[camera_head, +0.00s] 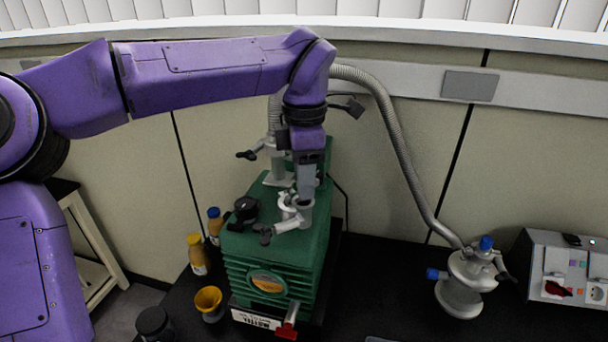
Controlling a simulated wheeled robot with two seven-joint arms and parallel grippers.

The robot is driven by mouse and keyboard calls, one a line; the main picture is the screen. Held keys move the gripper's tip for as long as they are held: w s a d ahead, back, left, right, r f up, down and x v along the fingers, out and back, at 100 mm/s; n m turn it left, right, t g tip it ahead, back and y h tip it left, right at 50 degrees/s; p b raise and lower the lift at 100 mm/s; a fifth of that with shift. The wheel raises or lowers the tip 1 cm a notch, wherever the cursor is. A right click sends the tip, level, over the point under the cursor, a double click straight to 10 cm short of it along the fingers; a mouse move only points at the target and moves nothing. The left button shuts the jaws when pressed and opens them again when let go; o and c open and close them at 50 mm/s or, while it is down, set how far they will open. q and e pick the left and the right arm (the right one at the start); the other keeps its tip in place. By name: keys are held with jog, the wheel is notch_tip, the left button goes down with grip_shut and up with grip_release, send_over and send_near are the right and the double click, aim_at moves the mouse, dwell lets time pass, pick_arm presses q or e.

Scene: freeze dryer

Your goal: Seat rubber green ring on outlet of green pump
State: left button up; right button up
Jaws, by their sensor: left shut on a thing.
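The green pump (322,243) stands on the dark bench in the middle of the view. Its outlet (306,213) is a grey metal port on top, with a metal clamp (286,226) and its handle beside it. My left gripper (305,196) reaches down from above, with its fingertips right at the outlet. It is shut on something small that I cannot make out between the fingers. I cannot pick out the rubber green ring; the fingers may hide it. Whether anything touches the outlet is unclear. My right gripper is out of view.
A black cap (246,208) sits on the pump's top. A second port with a hose (395,130) stands behind my gripper. Bottles (198,254) and a yellow cup (209,304) stand left. A metal trap (464,286) and control box (567,266) stand right.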

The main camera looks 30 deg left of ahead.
pick_arm(q)
jog(key=shift+s+r, duration=0.15)
jog(key=shift+f+b, duration=0.35)
jog(key=shift+f, duration=0.5)
jog(key=shift+p, duration=0.35)
dwell(0.6)
jog(key=shift+f, duration=0.45)
dwell(0.7)
